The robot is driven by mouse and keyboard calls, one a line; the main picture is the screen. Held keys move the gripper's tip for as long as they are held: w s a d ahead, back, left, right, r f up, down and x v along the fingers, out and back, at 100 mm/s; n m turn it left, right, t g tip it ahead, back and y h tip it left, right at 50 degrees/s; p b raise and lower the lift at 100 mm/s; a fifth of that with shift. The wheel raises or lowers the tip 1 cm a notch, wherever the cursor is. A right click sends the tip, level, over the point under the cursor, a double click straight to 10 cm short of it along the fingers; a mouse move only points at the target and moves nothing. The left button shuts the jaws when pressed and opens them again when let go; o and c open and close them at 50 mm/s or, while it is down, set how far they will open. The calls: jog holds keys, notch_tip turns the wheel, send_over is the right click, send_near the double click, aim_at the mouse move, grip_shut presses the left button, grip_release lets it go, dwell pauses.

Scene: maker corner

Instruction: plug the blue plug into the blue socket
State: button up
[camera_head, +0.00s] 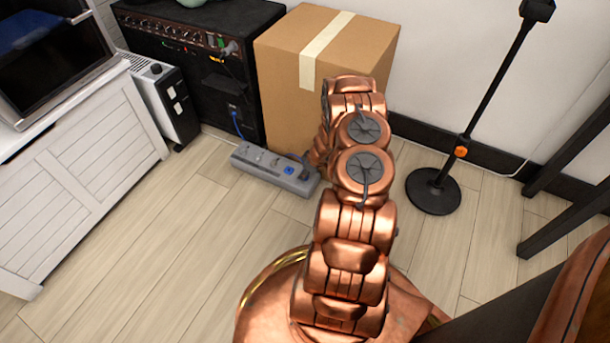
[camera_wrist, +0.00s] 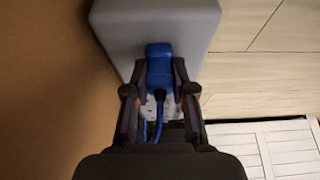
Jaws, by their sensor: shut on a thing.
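The blue plug (camera_wrist: 158,68) sits between the fingertips of my gripper (camera_wrist: 159,88) in the wrist view, with its blue cable running back under the gripper. My gripper is shut on it. Behind the plug is the grey power strip (camera_wrist: 200,25). In the head view the power strip (camera_head: 245,158) lies on the floor, and the blue socket (camera_head: 288,170) shows on its top, left of my arm. My arm hides the plug and most of the gripper there, near the strip's right end. I cannot tell the gap between plug and strip.
A cardboard box (camera_head: 278,75) stands right behind the strip. A black amplifier (camera_head: 185,70) with a blue cable (camera_head: 236,124) stands left of it, beside a heater (camera_head: 162,100) and white cabinet (camera_head: 85,170). A stand (camera_head: 433,192) is at right. The floor in front is clear.

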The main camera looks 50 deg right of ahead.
jog(key=shift+r, duration=0.1)
grip_shut()
notch_tip(320, 180, up, 4)
jog(key=shift+p, duration=1.15)
jog(key=s+a, duration=0.3)
jog(key=s, duration=0.4)
jog(key=s+a, duration=0.4)
jog(key=s, duration=0.3)
jog(key=shift+a+r+p, duration=0.3)
jog(key=shift+r+p, duration=0.05)
jog(key=shift+r, duration=0.05)
jog(key=shift+s, duration=0.2)
